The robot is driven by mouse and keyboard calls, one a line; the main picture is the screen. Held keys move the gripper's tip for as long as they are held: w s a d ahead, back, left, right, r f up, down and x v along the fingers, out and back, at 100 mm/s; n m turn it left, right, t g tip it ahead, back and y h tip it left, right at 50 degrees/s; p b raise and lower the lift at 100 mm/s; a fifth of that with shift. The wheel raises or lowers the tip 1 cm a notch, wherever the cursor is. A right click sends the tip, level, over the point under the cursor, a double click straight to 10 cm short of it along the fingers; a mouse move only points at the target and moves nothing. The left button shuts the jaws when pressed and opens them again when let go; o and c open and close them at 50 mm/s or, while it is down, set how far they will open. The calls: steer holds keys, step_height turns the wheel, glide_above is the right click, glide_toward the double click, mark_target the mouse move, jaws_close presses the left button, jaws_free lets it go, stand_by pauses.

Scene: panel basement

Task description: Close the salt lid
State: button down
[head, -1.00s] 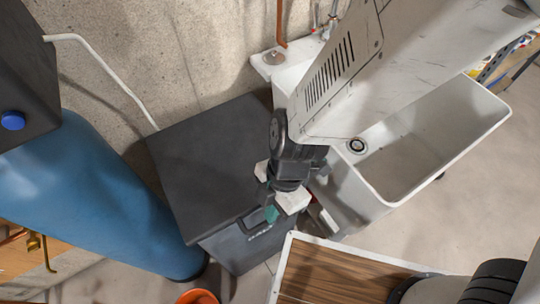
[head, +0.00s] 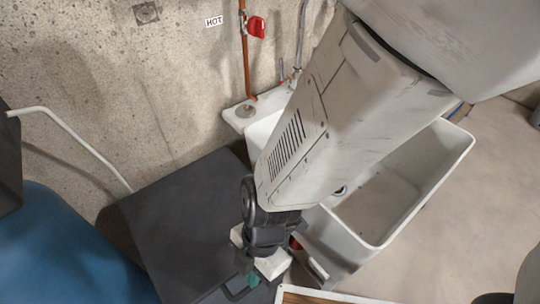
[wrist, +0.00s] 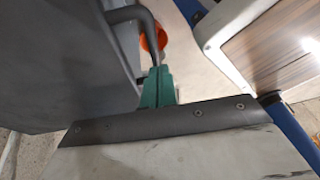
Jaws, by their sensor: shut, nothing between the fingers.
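The salt bin's dark grey lid (head: 175,225) lies flat over the bin in the head view, and it looks closed. The bin's front is mostly below the picture. My gripper (head: 240,286) is shut and empty at the lid's front edge; its green fingers are partly hidden by my wrist. In the wrist view my gripper (wrist: 158,87) shows as green fingers together, close beside a bent dark handle (wrist: 144,22) and the dark grey bin (wrist: 65,60). I cannot tell whether the fingers touch the handle.
A white sink (head: 445,165) stands right of the bin, close to my arm. A blue tank (head: 60,250) stands left, with a white pipe (head: 85,150) behind. A red-handled valve (head: 256,27) is on the concrete wall. An orange bucket (wrist: 152,40) shows in the wrist view.

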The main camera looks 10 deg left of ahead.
step_height(320, 180, up, 11)
steer(key=d, duration=0.3)
steer(key=w+d+r+m+t, duration=0.1)
steer(key=w+d+r+m, duration=0.1)
steer(key=d+r+m, duration=0.3)
steer(key=w+d+r+m+t, duration=0.2)
steer(key=d+r+m, duration=0.3)
steer(key=d+m, duration=0.9)
steer(key=w+d+r+m+t+h, duration=0.1)
steer(key=w+d+r+m, duration=0.2)
steer(key=d+m, duration=0.6)
step_height(320, 180, up, 2)
steer(key=d, duration=0.3)
steer(key=shift+r+m+t, duration=0.2)
steer(key=shift+m+t, duration=0.1)
steer(key=shift+t, duration=0.1)
steer(key=shift+w+a, duration=0.1)
